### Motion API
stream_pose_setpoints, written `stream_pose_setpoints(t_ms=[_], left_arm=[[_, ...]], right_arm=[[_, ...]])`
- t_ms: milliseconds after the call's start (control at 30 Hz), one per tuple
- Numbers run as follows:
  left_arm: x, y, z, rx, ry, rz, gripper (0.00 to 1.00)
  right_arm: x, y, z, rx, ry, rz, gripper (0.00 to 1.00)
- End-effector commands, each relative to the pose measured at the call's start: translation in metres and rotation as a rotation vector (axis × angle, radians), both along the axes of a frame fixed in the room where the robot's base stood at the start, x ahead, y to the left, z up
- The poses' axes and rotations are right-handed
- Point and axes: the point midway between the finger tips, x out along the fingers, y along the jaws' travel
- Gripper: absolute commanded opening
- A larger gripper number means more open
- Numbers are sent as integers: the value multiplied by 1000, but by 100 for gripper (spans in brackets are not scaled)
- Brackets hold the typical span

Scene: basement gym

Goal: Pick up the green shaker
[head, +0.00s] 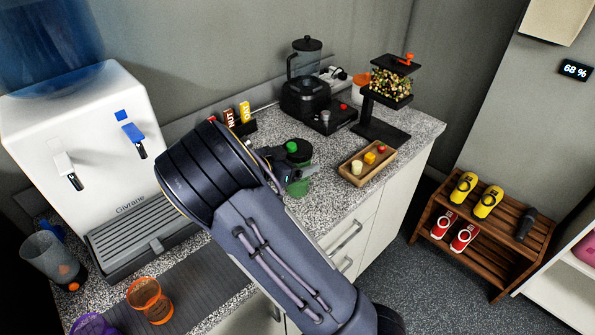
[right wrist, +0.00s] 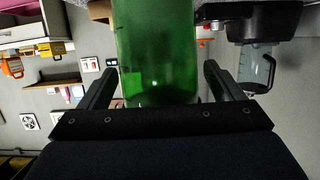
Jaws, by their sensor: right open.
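The green shaker (head: 299,183) stands on the speckled counter, partly hidden behind my right arm, with a dark lid and a green cap. My right gripper (head: 277,163) is at the shaker in the head view, its fingers mostly hidden by the arm. In the right wrist view the green shaker (right wrist: 157,55) fills the middle. The two open fingers of my right gripper (right wrist: 160,85) stand either side of its body, with gaps visible between them and the shaker. My left gripper is not in view.
A wooden tray (head: 347,174) with small items lies right of the shaker. A white water dispenser (head: 85,125), an orange cup (head: 150,301) and a grey mat (head: 200,285) are at left.

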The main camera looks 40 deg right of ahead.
Motion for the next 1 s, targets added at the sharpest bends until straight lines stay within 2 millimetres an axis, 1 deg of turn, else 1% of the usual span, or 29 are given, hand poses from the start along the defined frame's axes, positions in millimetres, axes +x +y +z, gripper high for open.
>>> stream_pose_setpoints(t_ms=[67,233,267,800,833,867,900,1000], left_arm=[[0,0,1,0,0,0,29],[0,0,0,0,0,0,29],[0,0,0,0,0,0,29],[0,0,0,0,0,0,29],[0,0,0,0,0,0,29],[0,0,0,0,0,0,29],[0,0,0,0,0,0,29],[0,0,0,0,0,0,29]], right_arm=[[0,-3,-1,0,1,1,87],[1,-3,-2,0,0,1,87],[0,-3,-2,0,0,1,86],[0,-3,-1,1,1,1,15],[0,-3,-1,1,1,1,11],[0,-3,-1,-1,0,1,10],[0,-3,-1,-1,0,1,3],[0,-3,-1,-1,0,1,3]])
